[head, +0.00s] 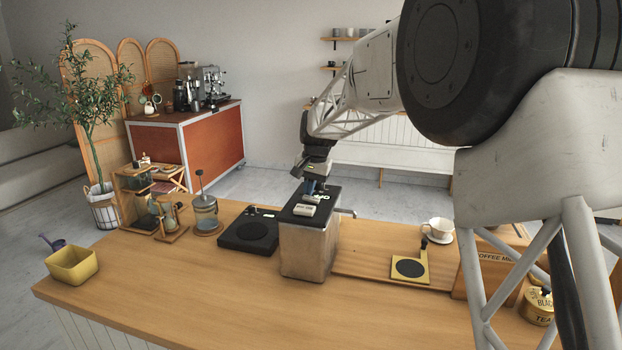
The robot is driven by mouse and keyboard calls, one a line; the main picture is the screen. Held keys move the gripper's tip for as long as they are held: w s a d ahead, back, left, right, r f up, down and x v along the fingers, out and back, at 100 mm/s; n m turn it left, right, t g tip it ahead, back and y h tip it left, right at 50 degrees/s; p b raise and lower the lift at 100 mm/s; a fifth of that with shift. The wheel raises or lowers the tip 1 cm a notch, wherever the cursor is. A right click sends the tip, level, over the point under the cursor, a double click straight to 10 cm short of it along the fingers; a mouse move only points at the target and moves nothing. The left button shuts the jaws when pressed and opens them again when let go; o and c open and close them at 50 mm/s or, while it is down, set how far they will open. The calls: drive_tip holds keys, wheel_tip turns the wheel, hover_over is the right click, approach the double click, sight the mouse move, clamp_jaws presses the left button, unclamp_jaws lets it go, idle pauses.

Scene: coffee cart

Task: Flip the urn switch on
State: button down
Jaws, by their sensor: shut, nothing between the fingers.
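The urn (308,253) is a boxy metal body with a black top, standing near the middle of the wooden counter. A spout or lever sticks out from its right side. A small pale block (303,210), which looks like the switch, sits on the black top near its front edge; I cannot tell which way it is set. My gripper (312,194) is shut and empty, pointing down over the urn's top just behind the pale block. The picture is too small to tell whether the fingertips touch anything.
A black scale or hotplate (249,232) stands close to the urn's left, with a glass press (205,215) beyond it. To the right are a yellow stand (410,268) and a white cup (438,228). A yellow bin (71,265) sits far left. The front counter is clear.

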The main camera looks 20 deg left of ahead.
sight(319, 199)
drive_tip(key=shift+f, duration=0.3)
drive_tip(key=shift+a+f+h, duration=0.25)
drive_tip(key=shift+h, duration=0.15)
drive_tip(key=shift+d+f, duration=0.1)
drive_tip(key=shift+d, duration=0.8)
idle(0.5)
wheel_tip(319, 199, up, 14)
drive_tip(key=d, duration=0.1)
drive_tip(key=shift+d, duration=0.35)
